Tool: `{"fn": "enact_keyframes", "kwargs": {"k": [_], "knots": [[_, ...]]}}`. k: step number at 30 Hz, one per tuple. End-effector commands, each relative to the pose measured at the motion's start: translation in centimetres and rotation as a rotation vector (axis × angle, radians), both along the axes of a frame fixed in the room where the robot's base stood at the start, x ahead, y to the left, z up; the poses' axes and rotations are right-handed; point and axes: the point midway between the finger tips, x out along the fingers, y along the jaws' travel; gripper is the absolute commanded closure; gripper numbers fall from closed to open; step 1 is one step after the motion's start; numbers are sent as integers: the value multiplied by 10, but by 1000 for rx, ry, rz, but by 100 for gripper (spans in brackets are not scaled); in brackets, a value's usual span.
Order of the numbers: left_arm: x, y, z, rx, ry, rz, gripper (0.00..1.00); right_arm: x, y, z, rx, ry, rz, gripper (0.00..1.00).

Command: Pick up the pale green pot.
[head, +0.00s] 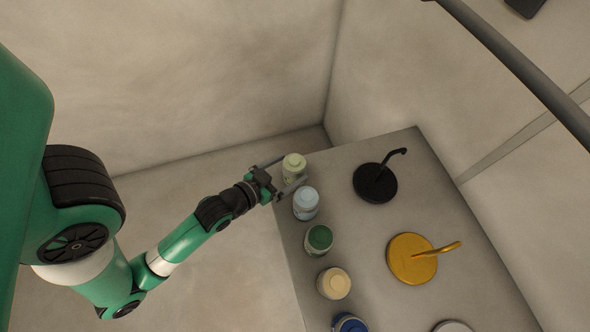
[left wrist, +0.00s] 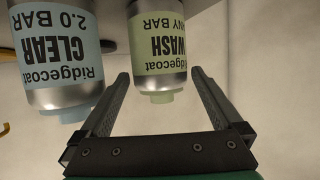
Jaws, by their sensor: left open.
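The pale green pot (head: 294,166) stands upright at the far left corner of the grey table (head: 345,165). My left gripper (head: 284,173) reaches it from the left, with one finger on each side. In the left wrist view the pale green pot (left wrist: 158,45) appears upside down, with a "WASH" label and a silver band. The open fingertips of the left gripper (left wrist: 160,74) lie on either side of its lower part in the picture, with visible gaps. Contact is not evident. My right gripper is not in view.
A pale blue pot (head: 306,202), labelled "CLEAR" in the wrist view (left wrist: 62,55), stands close beside. A green-lidded pot (head: 318,240), cream pot (head: 333,283) and blue pot (head: 349,324) continue the row.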

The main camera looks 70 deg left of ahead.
Motion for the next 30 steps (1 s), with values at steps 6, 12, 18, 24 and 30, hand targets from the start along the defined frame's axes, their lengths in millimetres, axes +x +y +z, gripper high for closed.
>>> {"fn": "enact_keyframes", "kwargs": {"k": [6, 12, 18, 24, 30], "knots": [[8, 4, -4, 1, 0, 0, 0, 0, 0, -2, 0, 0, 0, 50], [37, 19, -19, 1, -2, 0, 0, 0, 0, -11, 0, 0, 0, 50], [50, 26, -24, 1, 0, 0, 0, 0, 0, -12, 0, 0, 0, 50], [50, 26, -23, 0, 1, 0, 7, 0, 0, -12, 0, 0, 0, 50], [50, 26, -23, 1, 0, 0, 43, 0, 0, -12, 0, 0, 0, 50]]}}
